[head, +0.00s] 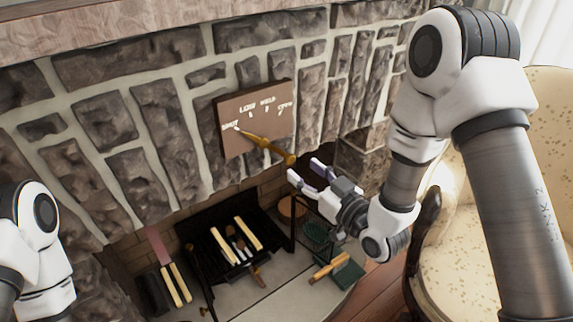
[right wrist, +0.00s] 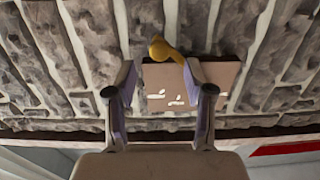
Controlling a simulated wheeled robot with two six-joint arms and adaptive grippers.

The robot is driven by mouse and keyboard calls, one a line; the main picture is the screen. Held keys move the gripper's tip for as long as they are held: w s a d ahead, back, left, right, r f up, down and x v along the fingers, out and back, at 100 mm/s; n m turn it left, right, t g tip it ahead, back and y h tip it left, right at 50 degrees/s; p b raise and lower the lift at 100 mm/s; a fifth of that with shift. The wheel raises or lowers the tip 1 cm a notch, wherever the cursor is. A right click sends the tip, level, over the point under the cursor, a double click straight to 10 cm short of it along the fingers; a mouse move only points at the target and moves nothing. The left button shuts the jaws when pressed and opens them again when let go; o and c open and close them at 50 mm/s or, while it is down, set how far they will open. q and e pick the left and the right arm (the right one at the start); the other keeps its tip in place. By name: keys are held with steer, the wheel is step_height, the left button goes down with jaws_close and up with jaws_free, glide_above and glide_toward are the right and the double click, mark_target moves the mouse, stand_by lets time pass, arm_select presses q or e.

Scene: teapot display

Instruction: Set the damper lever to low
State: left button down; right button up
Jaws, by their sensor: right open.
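The brass damper lever (head: 265,146) is mounted on a brown plate (head: 226,108) on the stone chimney front. Its thin end points left, toward the leftmost label; its rounded knob sticks out at lower right. White labels and marks run across the plate, too small to read surely; one at the upper middle looks like low. My right gripper (head: 306,170) is open and empty, just below and right of the knob. In the right wrist view, the knob (right wrist: 158,48) shows beyond and between the open fingertips (right wrist: 158,70), apparently untouched. My left gripper is out of view.
Below is the fireplace opening with a dark grate (head: 205,217) and several pale-handled tools. A green box (head: 347,274) lies on the hearth. A patterned armchair (head: 455,260) stands at right, behind my right arm. The mantel (head: 130,15) runs above.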

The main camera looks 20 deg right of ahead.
mark_target(291, 162)
steer(key=x, duration=0.6)
steer(key=shift+w+f, duration=0.1)
steer(key=shift+w, duration=0.1)
jaws_close()
